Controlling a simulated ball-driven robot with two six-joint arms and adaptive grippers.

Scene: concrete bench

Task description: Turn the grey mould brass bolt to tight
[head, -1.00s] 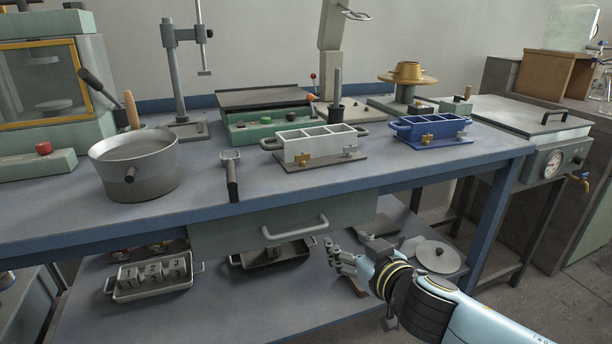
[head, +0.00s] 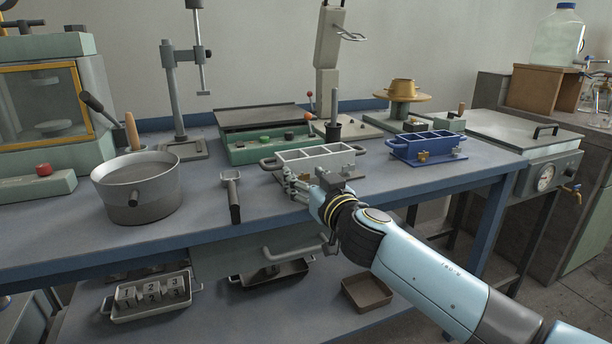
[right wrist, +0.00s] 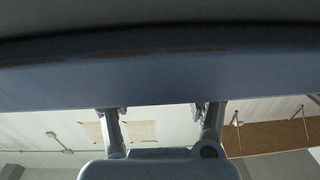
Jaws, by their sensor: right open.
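The grey mould (head: 318,152), a three-compartment box with end handles, stands upright on its base plate on the bench. My right gripper (head: 290,182) is in front of its left part in the head view. The hand covers the mould's front face, so its brass bolts are hidden and I cannot tell whether I touch them. In the right wrist view the right gripper (right wrist: 160,106) has its two fingers spread with nothing between them. The mould does not show clearly in that view. My left gripper is not in view.
A blue mould (head: 425,147) with brass bolts stands to the right. A green tray (head: 245,150) is behind.

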